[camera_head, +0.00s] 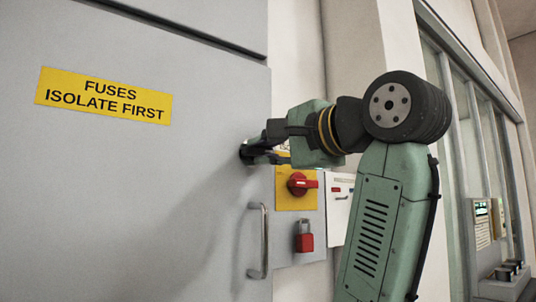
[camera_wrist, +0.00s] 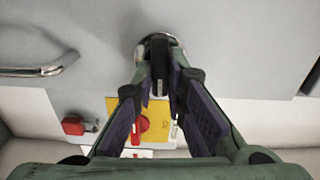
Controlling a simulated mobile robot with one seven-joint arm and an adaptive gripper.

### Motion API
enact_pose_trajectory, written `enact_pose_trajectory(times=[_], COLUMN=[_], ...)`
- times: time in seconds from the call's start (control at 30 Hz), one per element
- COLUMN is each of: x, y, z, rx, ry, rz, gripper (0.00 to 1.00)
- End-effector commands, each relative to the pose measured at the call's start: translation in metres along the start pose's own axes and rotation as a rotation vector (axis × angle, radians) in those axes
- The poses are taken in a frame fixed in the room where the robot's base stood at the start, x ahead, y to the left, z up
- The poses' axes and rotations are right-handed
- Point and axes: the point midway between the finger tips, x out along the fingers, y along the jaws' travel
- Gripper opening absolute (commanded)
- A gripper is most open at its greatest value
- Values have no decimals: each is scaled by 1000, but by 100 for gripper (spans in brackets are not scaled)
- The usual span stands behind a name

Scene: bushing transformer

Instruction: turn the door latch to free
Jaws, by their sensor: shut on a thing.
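The door latch (camera_wrist: 160,52) is a dark knob on a round metal plate at the top centre of the wrist view. My gripper (camera_wrist: 161,85) reaches up to it, with its two fingertips closed on the latch from either side. In the head view my gripper (camera_head: 262,152) meets the grey door (camera_head: 130,200) near its right edge and hides most of the latch. I cannot tell the latch's turn angle clearly. The door looks flush in its frame.
A vertical metal handle (camera_head: 264,240) is on the door below the latch. A red rotary switch (camera_head: 300,184) on a yellow plate and a red padlock (camera_head: 304,240) sit just right of the door, close under my gripper. A yellow "FUSES ISOLATE FIRST" sign (camera_head: 103,95) is on the door.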

Motion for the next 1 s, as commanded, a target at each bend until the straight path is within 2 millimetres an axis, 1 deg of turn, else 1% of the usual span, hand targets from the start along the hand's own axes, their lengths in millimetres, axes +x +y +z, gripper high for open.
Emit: enact_pose_trajectory(times=[0.3,0.7,0.73,1.0], x=[2,2,2,1], y=[-1,-1,-1,0], z=[1,1,1,1], rx=[72,78,78,77], ry=[-2,-2,-2,-2], rz=[-2,-3,-3,-1], gripper=[0,0,13,31])
